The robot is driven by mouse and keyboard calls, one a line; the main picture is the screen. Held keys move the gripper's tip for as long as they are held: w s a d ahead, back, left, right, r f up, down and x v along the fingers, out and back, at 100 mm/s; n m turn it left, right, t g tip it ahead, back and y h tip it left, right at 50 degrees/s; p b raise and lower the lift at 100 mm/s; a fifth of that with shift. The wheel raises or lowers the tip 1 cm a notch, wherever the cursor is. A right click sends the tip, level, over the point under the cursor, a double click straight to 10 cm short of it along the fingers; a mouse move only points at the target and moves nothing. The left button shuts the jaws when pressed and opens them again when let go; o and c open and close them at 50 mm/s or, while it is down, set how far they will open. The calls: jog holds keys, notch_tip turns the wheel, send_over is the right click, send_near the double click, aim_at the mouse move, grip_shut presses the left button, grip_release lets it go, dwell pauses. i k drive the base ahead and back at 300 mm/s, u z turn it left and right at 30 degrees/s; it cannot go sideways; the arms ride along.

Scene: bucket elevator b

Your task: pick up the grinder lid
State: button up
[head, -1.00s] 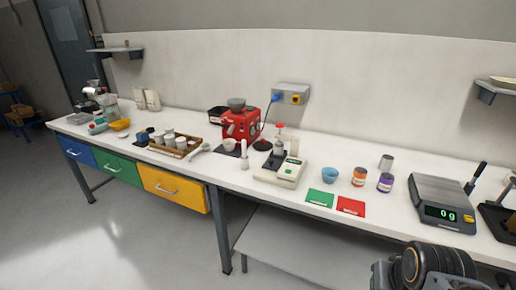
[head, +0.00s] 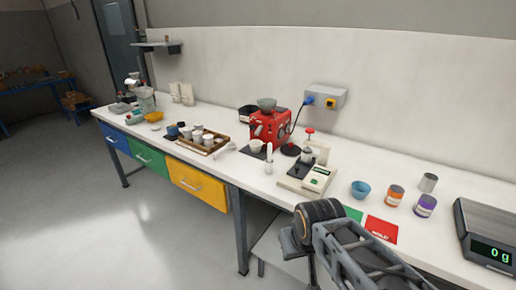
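I cannot single out the grinder lid for sure at this size. A red machine (head: 268,129) with a grey funnel-shaped hopper (head: 266,104) on top stands mid-bench against the wall. A dark round disc (head: 291,149) lies on the bench just right of it. A smaller machine with a pale hopper (head: 133,82) stands at the far left end. My arm reaches in from the bottom right, in front of the bench. My gripper's fingers do not show, and the arm hides part of a green card (head: 352,213).
Open floor lies at left.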

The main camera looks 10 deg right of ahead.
aim_at(290, 149)
jog(key=u, duration=0.25)
jog(key=i, duration=0.85)
jog(key=z, duration=0.6)
jog(key=i, duration=0.5)
jog(key=z, duration=0.4)
